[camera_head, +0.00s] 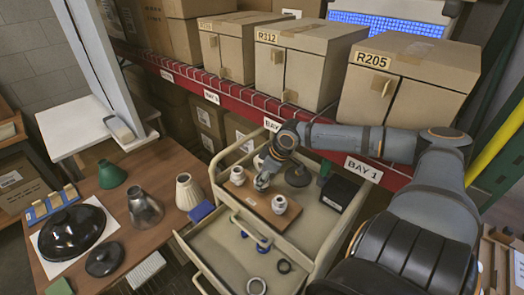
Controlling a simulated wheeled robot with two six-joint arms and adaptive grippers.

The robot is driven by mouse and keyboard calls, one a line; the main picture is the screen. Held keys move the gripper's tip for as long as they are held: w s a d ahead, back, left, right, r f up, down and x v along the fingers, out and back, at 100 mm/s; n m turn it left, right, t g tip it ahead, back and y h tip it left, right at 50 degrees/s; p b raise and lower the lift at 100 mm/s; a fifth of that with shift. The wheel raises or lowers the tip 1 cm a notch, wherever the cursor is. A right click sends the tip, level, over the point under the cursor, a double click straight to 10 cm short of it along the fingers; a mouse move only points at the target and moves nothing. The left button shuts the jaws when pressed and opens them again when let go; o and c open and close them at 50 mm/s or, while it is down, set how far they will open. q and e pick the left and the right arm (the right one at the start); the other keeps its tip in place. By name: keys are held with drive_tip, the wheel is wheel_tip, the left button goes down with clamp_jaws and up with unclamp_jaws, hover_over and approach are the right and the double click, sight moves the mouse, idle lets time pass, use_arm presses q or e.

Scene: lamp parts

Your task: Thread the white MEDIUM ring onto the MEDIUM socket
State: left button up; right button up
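My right arm reaches in from the right, and its gripper (262,183) points down over a brown wooden board (254,200) on the cart. Several white sockets stand on this board: one at the left (238,176), one at the front right (279,205), and one behind, partly covered by my gripper. I cannot tell which is the medium one, nor whether my fingers are open or hold anything. A pale ring (256,287) lies in the open drawer (225,250) below; its size class is unclear. My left gripper is out of view.
A black box (339,192) and a dark round-based part (298,176) stand on the cart. The wooden table (165,222) at left holds lampshades and black domes. Boxed shelves stand behind.

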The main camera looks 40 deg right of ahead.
drive_tip(key=shift+f, duration=0.1)
idle(0.5)
drive_tip(key=o, duration=0.9)
drive_tip(key=shift+c, duration=0.2)
drive_tip(key=c, duration=0.7)
drive_tip(key=shift+s, duration=0.1)
drive_tip(key=shift+s+f, duration=0.1)
drive_tip(key=shift+f, duration=0.05)
